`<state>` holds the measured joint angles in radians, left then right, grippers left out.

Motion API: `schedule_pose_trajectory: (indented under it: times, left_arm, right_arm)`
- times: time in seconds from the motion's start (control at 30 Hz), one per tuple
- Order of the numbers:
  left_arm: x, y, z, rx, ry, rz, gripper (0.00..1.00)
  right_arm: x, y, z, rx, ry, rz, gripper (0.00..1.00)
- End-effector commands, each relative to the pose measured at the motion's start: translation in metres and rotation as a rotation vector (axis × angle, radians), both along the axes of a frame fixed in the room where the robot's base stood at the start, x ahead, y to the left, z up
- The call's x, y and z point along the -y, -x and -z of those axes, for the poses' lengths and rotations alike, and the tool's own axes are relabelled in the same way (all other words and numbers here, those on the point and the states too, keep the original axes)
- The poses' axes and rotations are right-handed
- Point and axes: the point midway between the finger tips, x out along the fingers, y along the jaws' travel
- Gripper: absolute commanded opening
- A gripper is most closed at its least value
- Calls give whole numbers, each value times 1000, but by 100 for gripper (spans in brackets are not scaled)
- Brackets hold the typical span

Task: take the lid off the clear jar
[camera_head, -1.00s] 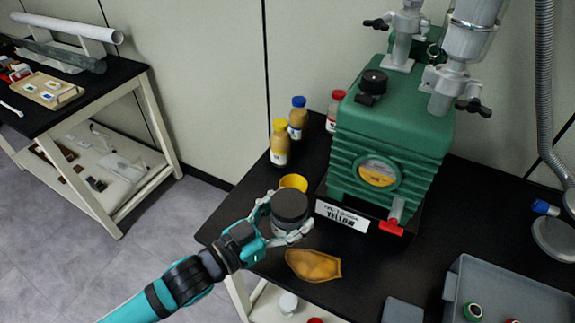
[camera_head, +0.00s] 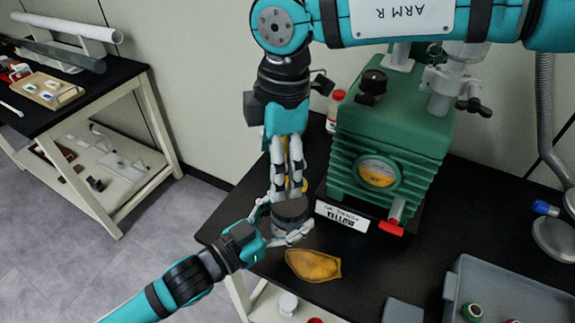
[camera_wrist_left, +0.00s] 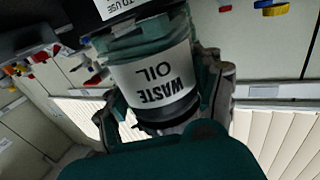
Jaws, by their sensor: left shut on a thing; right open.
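The clear jar (camera_head: 284,228) with its dark lid (camera_head: 291,209) stands near the left edge of the black bench. My left gripper (camera_head: 285,228) is shut around the jar's body, its fingers on either side. In the left wrist view the jar (camera_wrist_left: 150,80) shows a white "WASTE OIL" label, upside down in the picture. My right gripper (camera_head: 287,188) points down just above and behind the lid, with its fingers open. Whether its fingertips touch the lid cannot be told.
A green pump (camera_head: 385,150) stands close to the right of the jar. A grey tray (camera_head: 510,285) sits at the right front. A red-capped bottle (camera_head: 334,108) stands behind; a yellow item is mostly hidden behind my right gripper.

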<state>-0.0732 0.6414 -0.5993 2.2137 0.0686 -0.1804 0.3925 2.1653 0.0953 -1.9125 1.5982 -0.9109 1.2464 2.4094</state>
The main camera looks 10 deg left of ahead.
Motion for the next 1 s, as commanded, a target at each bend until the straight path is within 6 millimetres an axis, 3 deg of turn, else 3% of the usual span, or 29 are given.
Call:
schedule_pose_trajectory:
  times: [0.2,0.7,1.0]
  left_arm:
    - [0,0,0,1,1,0,0]
    - [0,0,0,1,1,0,0]
    - [0,0,0,1,1,0,0]
  right_arm:
    - [18,-6,21,33,89,30,86]
    - [18,-6,88,32,88,30,86]
    - [17,-6,97,33,86,30,86]
